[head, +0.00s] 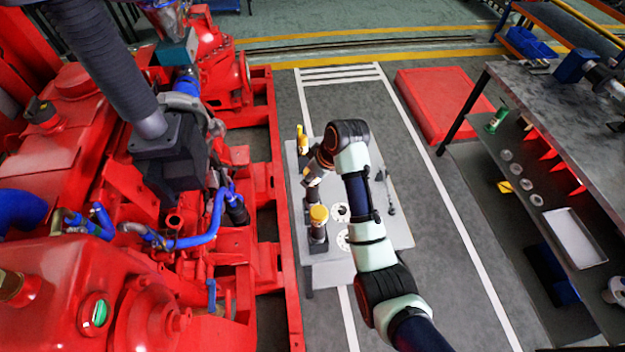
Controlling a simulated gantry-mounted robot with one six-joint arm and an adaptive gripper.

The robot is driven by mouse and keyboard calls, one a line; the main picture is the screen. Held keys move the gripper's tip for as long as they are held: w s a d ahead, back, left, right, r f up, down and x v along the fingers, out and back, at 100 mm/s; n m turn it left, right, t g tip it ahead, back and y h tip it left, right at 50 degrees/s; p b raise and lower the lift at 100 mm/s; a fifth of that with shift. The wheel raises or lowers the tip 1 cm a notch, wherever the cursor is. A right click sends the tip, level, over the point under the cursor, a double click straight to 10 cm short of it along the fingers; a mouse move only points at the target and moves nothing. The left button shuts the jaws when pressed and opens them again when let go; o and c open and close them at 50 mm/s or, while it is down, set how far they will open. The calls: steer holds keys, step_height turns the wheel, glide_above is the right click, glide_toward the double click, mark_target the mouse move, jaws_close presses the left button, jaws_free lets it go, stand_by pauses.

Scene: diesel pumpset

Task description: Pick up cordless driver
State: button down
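A light grey table (385,232) stands between the red pumpset and the walkway. Two yellow items show on it, and I cannot tell for certain which is the cordless driver. One is a slim upright yellow item (302,140) at the table's far left edge. The other is a yellow-topped item (318,214) with a dark lower part, near the left edge.
Pale round flanges (340,212) and a small dark tool (391,208) lie on the table. The red pumpset (262,180) rises close on the left. A shelved workbench (560,120) and a red floor platform (440,105) are on the right. The walkway between is clear.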

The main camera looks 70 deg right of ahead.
step_height(320, 180, up, 17)
steer(key=p, duration=0.6)
steer(key=c, duration=1)
jaws_free()
jaws_close()
